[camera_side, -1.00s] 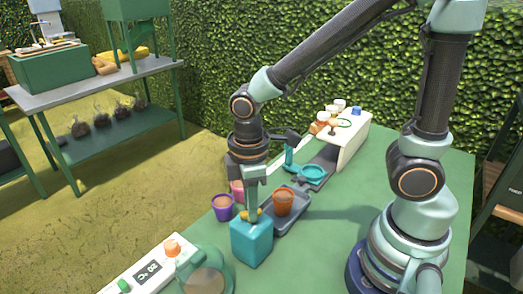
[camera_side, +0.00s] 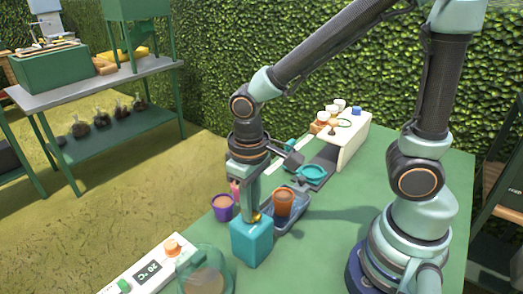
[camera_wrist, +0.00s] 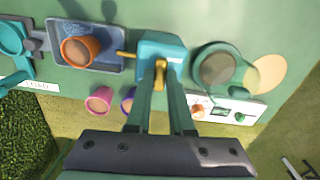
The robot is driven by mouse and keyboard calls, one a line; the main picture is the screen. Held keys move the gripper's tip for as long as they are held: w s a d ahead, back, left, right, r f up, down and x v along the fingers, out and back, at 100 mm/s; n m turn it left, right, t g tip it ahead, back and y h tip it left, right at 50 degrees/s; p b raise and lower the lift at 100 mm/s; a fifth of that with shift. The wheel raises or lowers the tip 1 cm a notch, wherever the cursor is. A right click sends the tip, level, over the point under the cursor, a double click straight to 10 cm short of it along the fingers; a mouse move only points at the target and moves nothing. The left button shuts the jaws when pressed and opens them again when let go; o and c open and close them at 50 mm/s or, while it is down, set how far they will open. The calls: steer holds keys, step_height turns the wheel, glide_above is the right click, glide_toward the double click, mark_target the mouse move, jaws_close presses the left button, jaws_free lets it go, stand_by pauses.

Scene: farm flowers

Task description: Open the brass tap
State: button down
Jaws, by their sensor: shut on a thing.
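The brass tap (camera_wrist: 159,82) is on the teal box-shaped tank (camera_side: 252,241). In the wrist view its handle is between my fingertips, and its thin spout (camera_wrist: 125,54) points left from the tank (camera_wrist: 160,46) toward the tray. My gripper (camera_wrist: 161,70) reaches down over the tank's top and is shut on the tap handle. It also shows in the side view (camera_side: 251,212), where the fingers hide most of the tap. An orange pot (camera_side: 283,201) stands upright in a tray (camera_side: 297,219) beside the tank.
Purple (camera_side: 222,205) and pink (camera_wrist: 99,101) pots stand close to the tank. A round clear vessel (camera_side: 206,276) and a white panel with a display (camera_side: 150,268) are on its other side. A teal ring (camera_side: 313,173) lies beyond the tray. The green table's right side is clear.

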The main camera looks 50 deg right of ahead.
steer(key=shift+m, duration=0.6)
steer(key=c, duration=0.8)
jaws_free()
step_height(320, 180, up, 12)
steer(key=shift+d+r, duration=0.1)
steer(key=w+d+t, duration=0.1)
steer(key=d+t, duration=0.4)
steer(key=d, duration=0.5)
steer(key=shift+d+r+t, duration=0.15)
steer(key=shift+r+t, duration=0.15)
steer(key=shift+r, duration=0.05)
